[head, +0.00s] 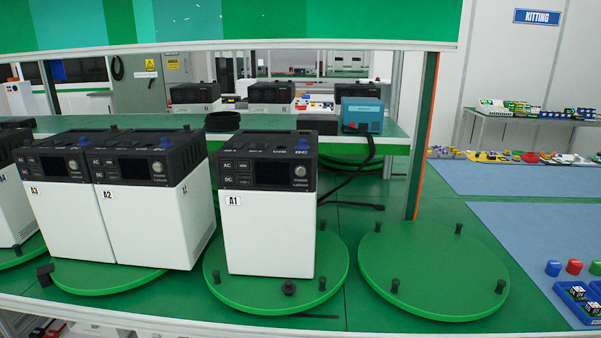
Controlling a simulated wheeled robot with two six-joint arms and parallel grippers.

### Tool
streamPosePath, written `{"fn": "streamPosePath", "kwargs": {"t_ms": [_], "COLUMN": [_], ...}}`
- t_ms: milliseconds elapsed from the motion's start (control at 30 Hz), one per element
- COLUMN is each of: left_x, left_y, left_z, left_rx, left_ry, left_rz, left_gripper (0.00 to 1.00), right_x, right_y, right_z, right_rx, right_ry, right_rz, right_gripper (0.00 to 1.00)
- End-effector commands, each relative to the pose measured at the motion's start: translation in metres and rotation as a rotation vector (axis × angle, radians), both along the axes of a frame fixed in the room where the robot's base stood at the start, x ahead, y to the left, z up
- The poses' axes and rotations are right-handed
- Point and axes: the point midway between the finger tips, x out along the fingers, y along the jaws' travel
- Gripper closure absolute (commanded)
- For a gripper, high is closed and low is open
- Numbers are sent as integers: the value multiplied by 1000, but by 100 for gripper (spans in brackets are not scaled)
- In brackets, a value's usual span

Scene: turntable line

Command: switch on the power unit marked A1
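The power unit marked A1 (268,225) stands upright on a round green turntable (335,262) near the middle of the head view. It has a white body, and its black top panel (265,165) faces me. The panel has a dark screen, AC and DC buttons on the left and a round knob (300,171) on the right. The screen looks dark. The power unit A2 (150,220) stands to its left, with A3 (70,215) further left. Neither of my grippers shows in the head view.
An empty green turntable (430,265) with black pegs lies right of A1. A green and orange post (422,140) rises behind it. Blue trays (575,298) and coloured caps lie at the right edge.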

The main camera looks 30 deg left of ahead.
Motion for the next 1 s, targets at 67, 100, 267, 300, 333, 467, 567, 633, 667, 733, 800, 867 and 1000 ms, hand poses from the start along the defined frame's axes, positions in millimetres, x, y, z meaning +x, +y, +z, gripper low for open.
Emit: {"fn": "streamPosePath", "kwargs": {"t_ms": [67, 100, 267, 300, 333, 467, 567, 633, 667, 733, 800, 867, 1000], "left_x": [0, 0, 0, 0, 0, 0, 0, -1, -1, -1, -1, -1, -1], "left_y": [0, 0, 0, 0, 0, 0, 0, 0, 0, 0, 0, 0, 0], "left_z": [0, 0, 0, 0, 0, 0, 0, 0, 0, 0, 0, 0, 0], "left_rx": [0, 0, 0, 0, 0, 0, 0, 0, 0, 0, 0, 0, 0], "left_ry": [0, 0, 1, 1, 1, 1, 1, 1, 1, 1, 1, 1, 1], "left_rz": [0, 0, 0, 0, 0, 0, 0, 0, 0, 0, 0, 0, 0], "left_gripper": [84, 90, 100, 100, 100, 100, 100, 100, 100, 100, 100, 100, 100], "right_x": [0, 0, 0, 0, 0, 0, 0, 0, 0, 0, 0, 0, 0], "right_y": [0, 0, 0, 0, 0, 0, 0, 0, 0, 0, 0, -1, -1], "right_z": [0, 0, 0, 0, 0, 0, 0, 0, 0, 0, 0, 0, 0], "right_rx": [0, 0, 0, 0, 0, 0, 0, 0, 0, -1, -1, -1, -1], "right_ry": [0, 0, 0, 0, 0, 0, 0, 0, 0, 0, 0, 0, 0], "right_rz": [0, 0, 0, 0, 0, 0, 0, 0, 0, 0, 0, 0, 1], "right_gripper": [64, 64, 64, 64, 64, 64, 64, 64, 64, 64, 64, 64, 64]}}
